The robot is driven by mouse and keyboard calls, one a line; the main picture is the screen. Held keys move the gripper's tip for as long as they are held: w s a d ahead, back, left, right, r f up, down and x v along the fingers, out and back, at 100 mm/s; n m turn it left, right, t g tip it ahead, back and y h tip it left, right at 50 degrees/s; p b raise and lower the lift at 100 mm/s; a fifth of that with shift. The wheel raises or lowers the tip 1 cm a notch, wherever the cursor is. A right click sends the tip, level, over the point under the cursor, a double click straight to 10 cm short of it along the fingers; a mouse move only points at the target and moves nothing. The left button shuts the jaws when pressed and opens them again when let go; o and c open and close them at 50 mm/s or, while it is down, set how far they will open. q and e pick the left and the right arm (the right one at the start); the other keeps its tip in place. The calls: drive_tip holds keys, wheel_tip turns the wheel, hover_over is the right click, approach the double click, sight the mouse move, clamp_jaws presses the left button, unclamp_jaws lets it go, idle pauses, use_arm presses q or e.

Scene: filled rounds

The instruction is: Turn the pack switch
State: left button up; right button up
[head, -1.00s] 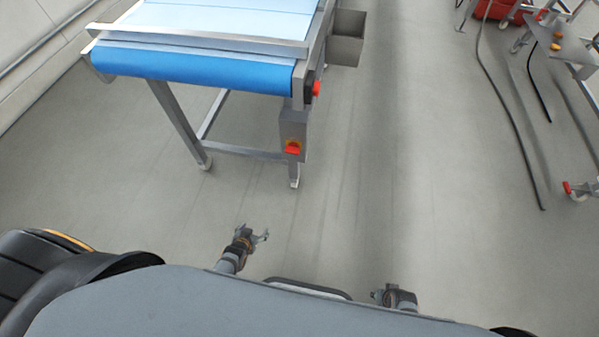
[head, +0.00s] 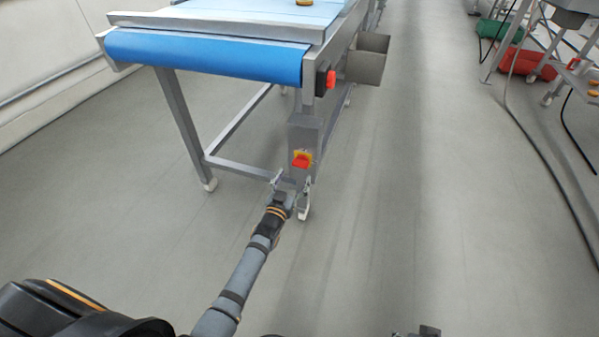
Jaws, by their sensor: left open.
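The pack switch (head: 302,159) is a red knob on a yellow plate, on a grey box low on the conveyor's front right leg. Another red control (head: 331,79) sits higher up, beside the belt end. My left gripper (head: 291,181) is open, with its fingers pointing at the grey box. In the picture it is just below the switch, and I see nothing between its fingers. I cannot tell whether a fingertip touches the box or leg. Of my right arm only a dark piece (head: 428,331) shows at the bottom edge; its fingers are not visible.
The conveyor (head: 205,55) has a blue belt and metal legs. A grey bin (head: 366,62) hangs on its right side. Clear floor lies right of the conveyor. A black hose (head: 540,150) runs along the floor at right, near red (head: 527,66) and green (head: 498,33) items.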

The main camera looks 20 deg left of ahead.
sight(299, 167)
use_arm(q)
drive_tip(key=w+b, duration=0.1)
drive_tip(key=w, duration=0.4)
drive_tip(key=shift+d, duration=0.1)
drive_tip(key=c, duration=1.2)
